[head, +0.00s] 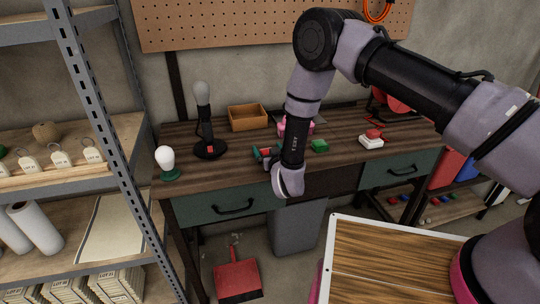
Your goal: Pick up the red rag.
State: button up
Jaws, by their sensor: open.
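I cannot make out a thing that is clearly a red rag. A small red thing (374,133) lies on a white block at the right of the workbench; it is too small to tell whether it is cloth. Another small red and teal patch shows by my gripper (265,155), at the bench's front edge. My arm reaches down from the upper right, with its wrist in front of the bench edge. My gripper points toward the bench and is partly hidden by the wrist. It is open, and I see nothing held in it.
The dark wooden workbench (228,172) also holds a lamp (203,120), a bulb on a green base (166,161), a brown tray (247,118), a green block (320,146) and a pink object partly behind my arm. A shelf rack stands left; a red dustpan (238,279) lies below.

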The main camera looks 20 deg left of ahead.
jog(key=c, duration=1)
jog(key=shift+r, duration=0.1)
